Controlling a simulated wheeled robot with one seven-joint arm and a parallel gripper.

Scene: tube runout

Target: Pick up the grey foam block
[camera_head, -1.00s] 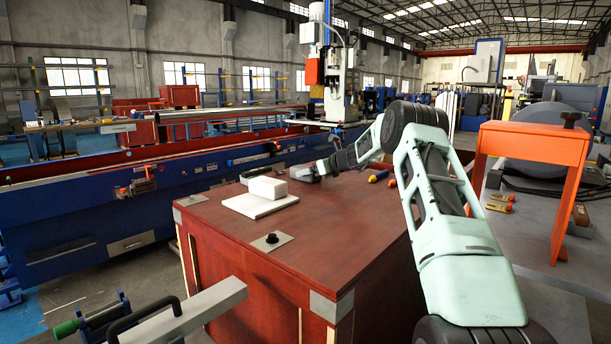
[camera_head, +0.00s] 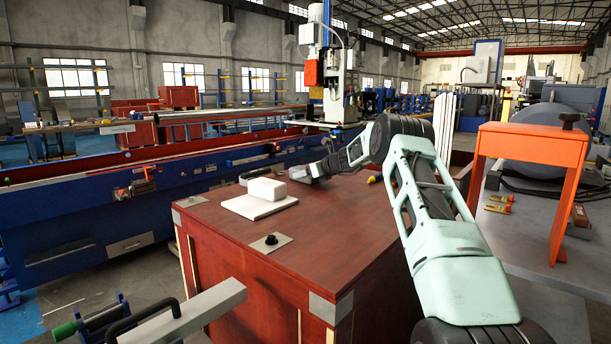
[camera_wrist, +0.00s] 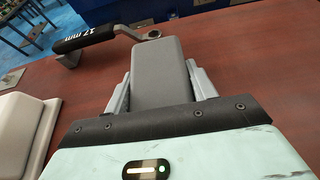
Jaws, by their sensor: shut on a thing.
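The grey foam block (camera_wrist: 162,78) lies lengthwise between the two fingers of my gripper (camera_wrist: 163,92) in the wrist view. The fingers press on its left and right sides, so my gripper is shut on it. In the head view my gripper (camera_head: 314,171) is small, over the far part of the red-brown crate top (camera_head: 310,215), with the grey block (camera_head: 299,173) at its tip. I cannot tell whether the block touches the crate top or is just above it. Its near end is hidden by my gripper's body.
A wrench with a black handle marked "17 mm" (camera_wrist: 86,38) lies just beyond the block. A white block (camera_head: 266,188) rests on a white slab (camera_head: 259,207) to the left. An orange stand (camera_head: 533,145) is at right. The crate top's middle is clear.

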